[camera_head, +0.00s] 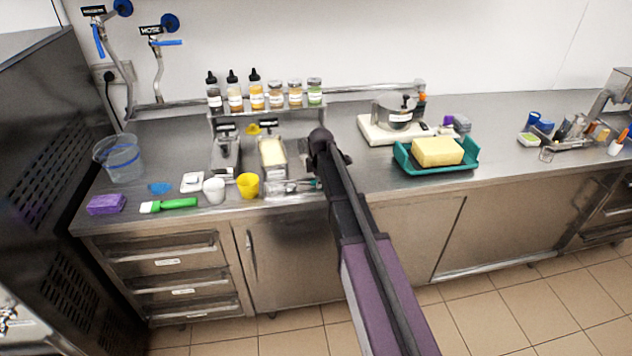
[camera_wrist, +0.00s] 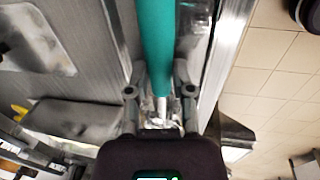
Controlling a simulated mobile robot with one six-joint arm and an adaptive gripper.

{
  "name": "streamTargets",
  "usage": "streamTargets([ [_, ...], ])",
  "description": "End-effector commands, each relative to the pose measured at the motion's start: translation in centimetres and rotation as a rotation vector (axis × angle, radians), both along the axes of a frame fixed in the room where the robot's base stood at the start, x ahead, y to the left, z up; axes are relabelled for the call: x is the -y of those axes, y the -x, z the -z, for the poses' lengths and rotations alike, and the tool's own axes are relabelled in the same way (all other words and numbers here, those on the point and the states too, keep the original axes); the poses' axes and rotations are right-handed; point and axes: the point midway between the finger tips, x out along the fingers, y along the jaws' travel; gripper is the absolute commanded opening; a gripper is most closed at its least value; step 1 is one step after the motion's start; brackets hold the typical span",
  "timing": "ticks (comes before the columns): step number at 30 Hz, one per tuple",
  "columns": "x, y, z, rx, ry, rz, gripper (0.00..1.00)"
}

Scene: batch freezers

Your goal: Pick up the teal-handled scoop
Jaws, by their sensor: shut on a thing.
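The teal-handled scoop (camera_wrist: 158,45) fills the upper middle of the wrist view, its handle running up out of the frame. My gripper (camera_wrist: 158,75) has one finger on each side of the handle's lower end and is shut on it. Below the handle a thin metal shaft shows, and the scoop's head is mostly hidden by my gripper's body. In the head view my arm covers the gripper, and only a small teal bit shows beside it near the counter's front edge.
A yellow cup (camera_head: 248,186) and white cup (camera_head: 214,191) stand farther left. A teal tray (camera_head: 403,160) with a yellow block (camera_head: 437,151) is at right. Bottles line a rear shelf.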

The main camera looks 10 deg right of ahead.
Motion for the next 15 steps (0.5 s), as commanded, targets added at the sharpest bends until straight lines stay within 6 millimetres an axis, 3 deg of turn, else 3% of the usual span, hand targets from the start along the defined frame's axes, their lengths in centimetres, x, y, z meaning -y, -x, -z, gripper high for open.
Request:
streamTargets([
  [13,0.0,0.0,-3.7,0.000,0.000,0.000,0.00],
  [15,1.2,1.4,-3.4,0.000,0.000,0.003,0.00],
])
